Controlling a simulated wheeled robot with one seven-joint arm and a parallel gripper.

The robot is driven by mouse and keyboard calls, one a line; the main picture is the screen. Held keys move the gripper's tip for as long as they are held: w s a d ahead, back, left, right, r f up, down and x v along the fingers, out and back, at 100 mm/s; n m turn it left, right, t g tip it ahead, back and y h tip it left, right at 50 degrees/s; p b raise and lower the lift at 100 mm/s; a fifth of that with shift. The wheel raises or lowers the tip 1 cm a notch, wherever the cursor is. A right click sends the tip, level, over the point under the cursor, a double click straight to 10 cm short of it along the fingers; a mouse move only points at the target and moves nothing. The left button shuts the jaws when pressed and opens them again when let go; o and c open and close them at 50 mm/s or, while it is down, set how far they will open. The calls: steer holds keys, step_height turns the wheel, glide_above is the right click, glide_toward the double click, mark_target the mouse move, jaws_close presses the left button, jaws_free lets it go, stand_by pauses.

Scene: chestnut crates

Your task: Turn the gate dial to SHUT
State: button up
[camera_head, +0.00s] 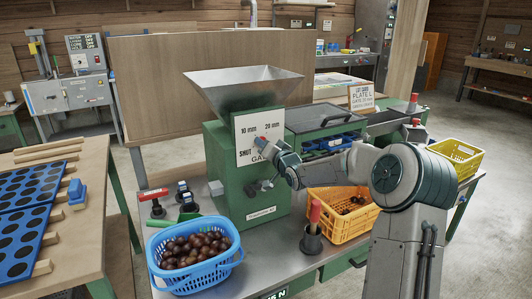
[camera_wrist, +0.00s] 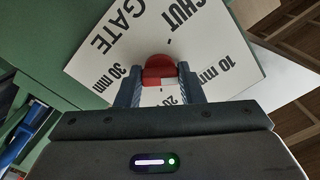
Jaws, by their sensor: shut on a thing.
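The gate dial is a red knob (camera_wrist: 158,70) on a white plate (camera_head: 248,126), which is fixed to the green machine (camera_head: 225,165) under a metal hopper. In the wrist view the plate carries SHUT at the upper right, GATE at the upper left, 10 mm at the right, 30 mm at the left and a partly covered 20 mm at the bottom. My gripper (camera_wrist: 158,80) is shut on the red knob, one finger on each side. It also shows in front of the plate in the head view (camera_head: 262,145). I cannot tell which mark the knob points to.
A blue basket of chestnuts (camera_head: 190,284) stands at the bench's front left. An orange crate (camera_head: 340,228) and a red-handled tool in a dark holder (camera_head: 312,240) stand to the right. A yellow crate (camera_head: 458,157) is at the far right.

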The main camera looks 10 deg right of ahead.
steer(key=shift+d+f+n+b, duration=0.1)
steer(key=shift+n+b, duration=1.9)
steer(key=shift+n, duration=1.35)
steer(key=shift+f+n+b, duration=0.1)
steer(key=shift+n+b, duration=1.85)
steer(key=shift+n, duration=1.4)
steer(key=o, duration=1)
steer(key=shift+r, duration=0.1)
steer(key=p+v, duration=0.1)
steer(key=v, duration=1.2)
steer(key=shift+s+d, duration=0.15)
steer(key=shift+s, duration=0.2)
steer(key=shift+r+p, duration=0.1)
steer(key=shift+p, duration=0.2)
